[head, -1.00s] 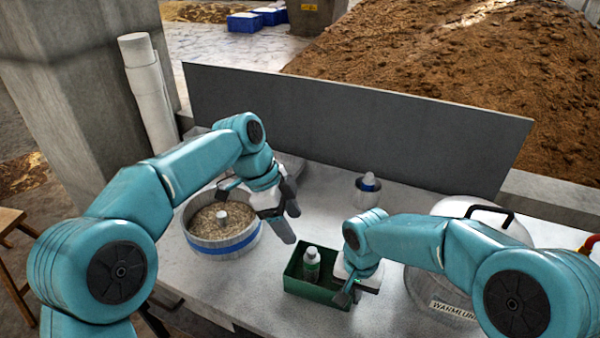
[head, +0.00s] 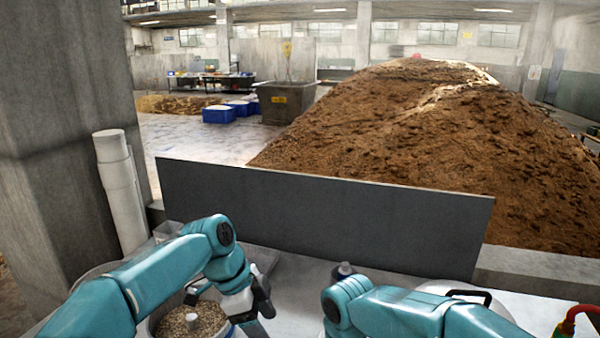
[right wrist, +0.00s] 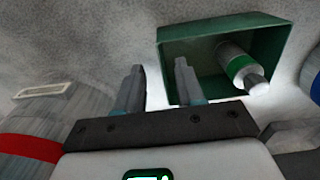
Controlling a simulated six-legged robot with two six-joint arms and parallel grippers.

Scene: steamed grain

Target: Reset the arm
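My left arm comes in from the left, and its gripper (head: 262,304) is over the table beside the pot of grain (head: 192,322). Its fingers look parted with nothing seen between them, though they are small and partly cut by the angle. My right arm reaches in from the right; its gripper is below the head picture. In the right wrist view the right gripper (right wrist: 160,80) has its two fingers apart and empty.
A grey upright panel (head: 320,220) stands along the table's back edge. A lidded container with a black handle (head: 470,296) is at the right. A white pipe (head: 122,190) and a concrete pillar stand at the left. A large brown heap (head: 420,130) lies behind.

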